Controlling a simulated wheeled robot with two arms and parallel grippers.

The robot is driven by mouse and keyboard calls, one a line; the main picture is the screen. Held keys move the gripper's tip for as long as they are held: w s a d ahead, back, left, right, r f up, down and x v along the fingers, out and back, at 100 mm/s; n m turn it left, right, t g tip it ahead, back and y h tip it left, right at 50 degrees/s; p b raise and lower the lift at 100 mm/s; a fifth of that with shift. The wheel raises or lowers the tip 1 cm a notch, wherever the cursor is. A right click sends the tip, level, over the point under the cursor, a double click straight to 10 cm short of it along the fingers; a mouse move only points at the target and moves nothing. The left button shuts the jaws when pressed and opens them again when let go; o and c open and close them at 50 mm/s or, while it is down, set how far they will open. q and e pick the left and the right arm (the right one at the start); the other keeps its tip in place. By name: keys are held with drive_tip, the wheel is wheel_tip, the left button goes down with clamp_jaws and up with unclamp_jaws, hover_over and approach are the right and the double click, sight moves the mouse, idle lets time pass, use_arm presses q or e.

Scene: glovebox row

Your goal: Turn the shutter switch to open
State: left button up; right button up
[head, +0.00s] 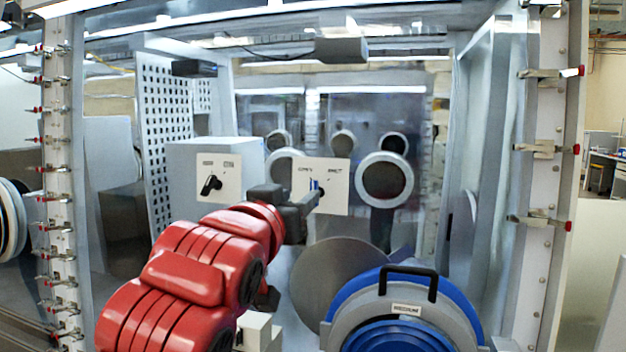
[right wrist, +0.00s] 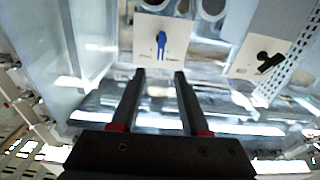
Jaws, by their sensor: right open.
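A white switch plate (head: 340,203) with a blue knob (head: 314,185) stands inside the glovebox, with two small labels along its top that seem to read OPEN and SHUT. In the right wrist view the blue knob (right wrist: 161,42) points roughly along the line between the fingers, just beyond their tips. My right gripper (head: 309,202) is open and in front of this plate, its fingers partly covering the knob's lower part in the head view. In the right wrist view the gripper (right wrist: 160,76) is empty and apart from the knob. My left gripper is not in view.
A second white plate with a black knob (head: 210,185) is to the left; it also shows in the right wrist view (right wrist: 268,62). A blue and grey round port door with a black handle (head: 408,272) is at lower right. Glove ports (head: 386,180) are on the far wall.

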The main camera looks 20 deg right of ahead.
sight(313, 184)
drive_tip(key=p+x, duration=0.2)
drive_tip(key=x, duration=0.8)
drive_tip(key=shift+w, duration=0.1)
drive_tip(key=shift+c, duration=0.2)
clamp_jaws()
